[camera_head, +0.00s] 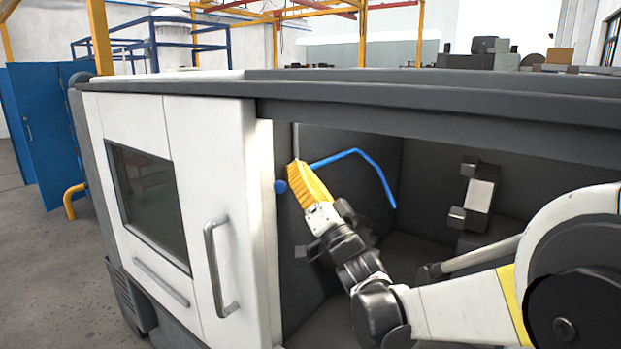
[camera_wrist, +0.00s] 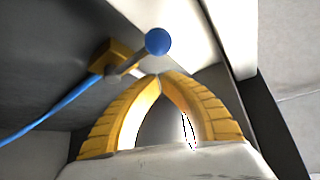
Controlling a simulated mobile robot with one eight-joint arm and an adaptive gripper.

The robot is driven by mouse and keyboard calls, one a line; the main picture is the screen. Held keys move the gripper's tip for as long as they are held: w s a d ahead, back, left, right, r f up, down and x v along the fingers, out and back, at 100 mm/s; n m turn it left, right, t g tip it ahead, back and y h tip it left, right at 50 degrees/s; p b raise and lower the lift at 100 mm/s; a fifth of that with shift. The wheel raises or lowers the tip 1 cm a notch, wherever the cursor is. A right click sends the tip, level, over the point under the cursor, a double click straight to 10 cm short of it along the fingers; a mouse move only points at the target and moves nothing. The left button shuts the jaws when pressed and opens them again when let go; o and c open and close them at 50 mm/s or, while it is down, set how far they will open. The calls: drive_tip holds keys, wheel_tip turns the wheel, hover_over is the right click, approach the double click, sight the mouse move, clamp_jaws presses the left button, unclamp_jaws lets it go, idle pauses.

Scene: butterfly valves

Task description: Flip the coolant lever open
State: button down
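The coolant lever has a short metal rod and a round blue knob (camera_wrist: 158,41). It comes off a yellow valve body (camera_wrist: 117,54) with a blue hose joined to it. In the head view the knob (camera_head: 280,186) shows just left of my gripper (camera_head: 294,163), inside the machine near the door's edge. In the wrist view my gripper's yellow ribbed fingers (camera_wrist: 160,76) arch together, with their tips meeting and nothing seen between them. The knob appears just past the tips, apparently apart from them. In the head view my gripper hides most of the valve and rod.
The white machine door (camera_head: 215,200) with its handle stands left of the opening. The blue hose (camera_head: 350,153) runs right from behind my gripper. A grey and white fixture (camera_head: 480,195) is farther right. Dark walls enclose the space.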

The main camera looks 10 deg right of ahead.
drive_tip(key=shift+s+a+f, duration=0.1)
drive_tip(key=shift+a+f, duration=0.4)
drive_tip(key=shift+f, duration=0.35)
drive_tip(key=shift+s+f+n+g+y+b, duration=0.1)
drive_tip(key=shift+f+n+g+y+b, duration=0.15)
drive_tip(key=shift+n+y+b, duration=0.5)
drive_tip(key=shift+f+n+g+y+b, duration=0.2)
drive_tip(key=shift+f+n+y, duration=0.2)
drive_tip(key=shift+n, duration=0.65)
drive_tip(key=w+d+f+n+g+y, duration=0.1)
drive_tip(key=f+n+g+y, duration=0.2)
drive_tip(key=n+g, duration=0.5)
drive_tip(key=w+d+f+n+g+y, duration=0.2)
drive_tip(key=f+n+g+y, duration=0.2)
drive_tip(key=n, duration=1.4)
drive_tip(key=g+y, duration=0.2)
drive_tip(key=g, duration=0.2)
drive_tip(key=shift+w+d+g, duration=0.15)
drive_tip(key=shift+w+g, duration=0.05)
drive_tip(key=shift+g, duration=0.15)
